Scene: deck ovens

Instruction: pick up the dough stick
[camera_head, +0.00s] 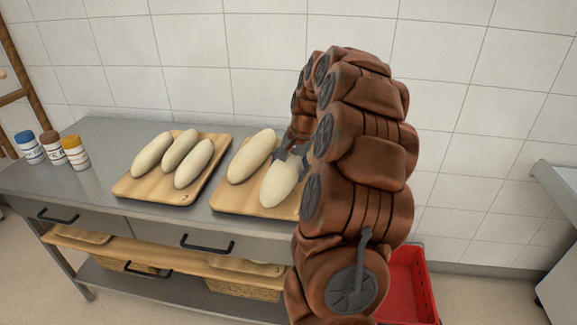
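Several pale dough sticks lie on two wooden boards on the metal table. The left board (131,191) bears three sticks: a left one (152,154), a middle one (179,150) and a right one (194,164). The right board (232,201) bears one stick (252,155) on its left and another (280,184) on its right. My gripper (291,160) is at the far end of that right-hand stick, with its grey fingers pointing down around or beside it. I cannot tell whether the fingers touch the dough. My arm hides the right part of this board.
Jars with blue (29,147), brown (54,147) and yellow (75,153) lids stand at the table's left end. The tiled wall (190,60) rises behind. A red crate (408,285) is on the floor at right. Bare metal tabletop (100,135) lies behind the left board.

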